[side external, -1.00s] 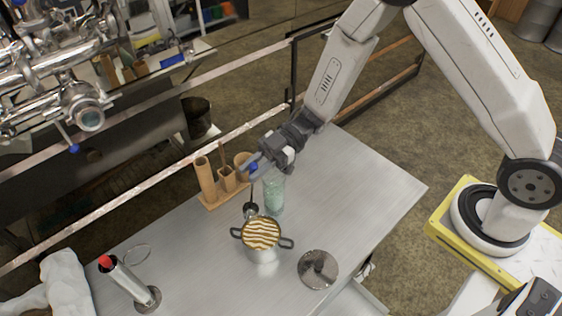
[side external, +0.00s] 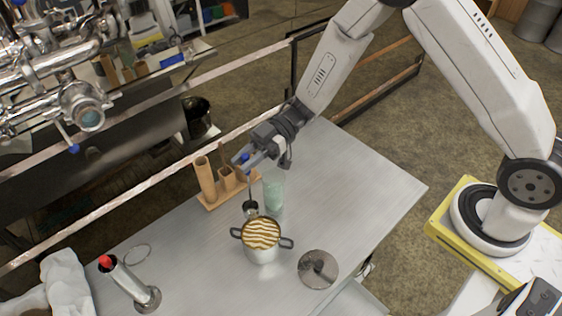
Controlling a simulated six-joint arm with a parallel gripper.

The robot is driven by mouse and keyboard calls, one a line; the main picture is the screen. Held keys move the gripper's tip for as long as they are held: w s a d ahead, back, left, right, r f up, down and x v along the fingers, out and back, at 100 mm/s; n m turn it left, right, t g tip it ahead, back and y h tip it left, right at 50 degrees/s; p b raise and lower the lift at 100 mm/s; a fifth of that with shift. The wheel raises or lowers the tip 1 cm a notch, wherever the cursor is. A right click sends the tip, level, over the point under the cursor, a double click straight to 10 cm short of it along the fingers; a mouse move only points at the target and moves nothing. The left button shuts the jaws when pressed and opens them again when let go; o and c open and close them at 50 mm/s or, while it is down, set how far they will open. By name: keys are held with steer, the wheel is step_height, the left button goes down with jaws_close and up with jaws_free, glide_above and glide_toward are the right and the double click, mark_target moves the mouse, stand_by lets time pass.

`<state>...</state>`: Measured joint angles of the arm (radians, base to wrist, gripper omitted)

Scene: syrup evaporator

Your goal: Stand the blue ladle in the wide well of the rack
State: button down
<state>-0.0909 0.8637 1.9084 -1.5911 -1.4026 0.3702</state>
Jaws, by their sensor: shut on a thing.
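The blue ladle hangs nearly upright from my gripper (side external: 244,162). Its blue handle end (side external: 245,157) is between the fingers and its dark bowl (side external: 250,208) points down. My gripper is shut on the handle end. The wooden rack (side external: 210,206) stands just to the left, with a tall round tube (side external: 205,180), a middle holder (side external: 227,180) and a right-hand well (side external: 241,178) partly hidden behind the gripper and ladle. The ladle's bowl shows in front of the rack, outside its wells. I cannot tell how far it is above the table.
A two-handled pot (side external: 262,252) with striped contents stands close in front of the ladle bowl. A greenish glass (side external: 274,191) stands just right of it. A round lid (side external: 318,269), a red-topped metal cylinder (side external: 130,283) and a white cloth (side external: 66,283) are nearer. The table's right side is clear.

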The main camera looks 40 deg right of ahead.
steer(key=shift+w+d+t, duration=0.2)
steer(key=shift+w+t, duration=0.2)
steer(key=shift+w, duration=0.2)
steer(key=w+d+m+t+h, duration=0.4)
steer(key=w+d+m+t, duration=0.5)
steer(key=w, duration=0.7)
steer(key=d+t, duration=0.2)
steer(key=shift+w+d, duration=0.2)
steer(key=shift+d, duration=0.2)
steer(key=shift+f, duration=0.25)
step_height(320, 180, down, 10)
stand_by(0.3)
steer(key=shift+f, duration=0.15)
steer(key=shift+c, duration=2.3)
jaws_free()
